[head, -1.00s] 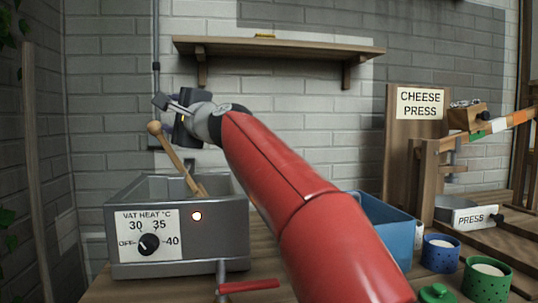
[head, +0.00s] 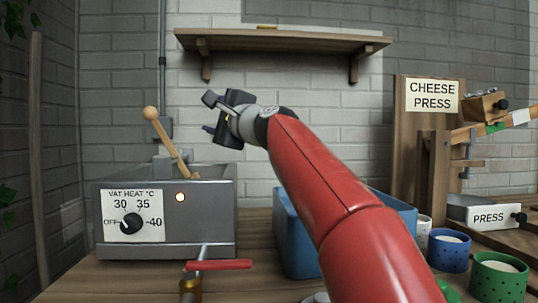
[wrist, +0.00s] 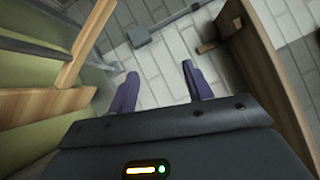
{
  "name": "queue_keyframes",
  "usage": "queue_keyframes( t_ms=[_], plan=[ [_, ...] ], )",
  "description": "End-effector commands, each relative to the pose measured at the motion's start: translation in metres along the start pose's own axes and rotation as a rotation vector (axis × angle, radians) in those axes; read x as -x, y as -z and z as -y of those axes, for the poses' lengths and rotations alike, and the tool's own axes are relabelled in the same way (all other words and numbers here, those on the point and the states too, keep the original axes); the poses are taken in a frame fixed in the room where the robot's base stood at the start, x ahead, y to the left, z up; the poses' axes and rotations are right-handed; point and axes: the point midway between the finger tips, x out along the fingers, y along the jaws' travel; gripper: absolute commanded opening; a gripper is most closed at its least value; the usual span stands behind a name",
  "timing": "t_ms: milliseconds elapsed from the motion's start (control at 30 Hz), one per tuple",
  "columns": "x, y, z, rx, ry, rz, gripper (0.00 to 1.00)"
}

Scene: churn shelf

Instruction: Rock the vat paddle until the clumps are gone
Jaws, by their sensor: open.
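The grey metal vat (head: 205,240) stands on the bench at the left of the head view. Its wooden paddle (head: 163,134), with a round knob on top, leans to the left out of the vat. The vat's inside and any clumps are hidden behind its front wall. My gripper (head: 207,114) is open and empty, above the vat and to the right of the paddle knob, apart from it. In the wrist view my gripper's two fingers (wrist: 160,78) stand wide apart with nothing between them.
The vat front has a heat dial (head: 132,223) and a lit lamp (head: 180,197). A red-handled tap (head: 218,265) sticks out in front. A blue tub (head: 292,240) stands to the right, partly behind my arm. A wall shelf (head: 285,40) hangs above. The cheese press (head: 415,150) and perforated pots stand further right.

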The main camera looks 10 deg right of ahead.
Motion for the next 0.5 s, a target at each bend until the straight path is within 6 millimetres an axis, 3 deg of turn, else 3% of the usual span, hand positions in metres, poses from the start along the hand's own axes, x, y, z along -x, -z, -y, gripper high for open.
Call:
queue_keyframes(
  t_ms=[67, 267, 500],
  plan=[
    [0.006, 0.008, -0.014, -0.050, 0.036, 0.000, 0.50],
    [0.036, 0.035, -0.010, -0.052, 0.040, -0.004, 0.50],
    [0.083, 0.035, -0.011, -0.052, 0.040, -0.001, 0.50]
  ],
)
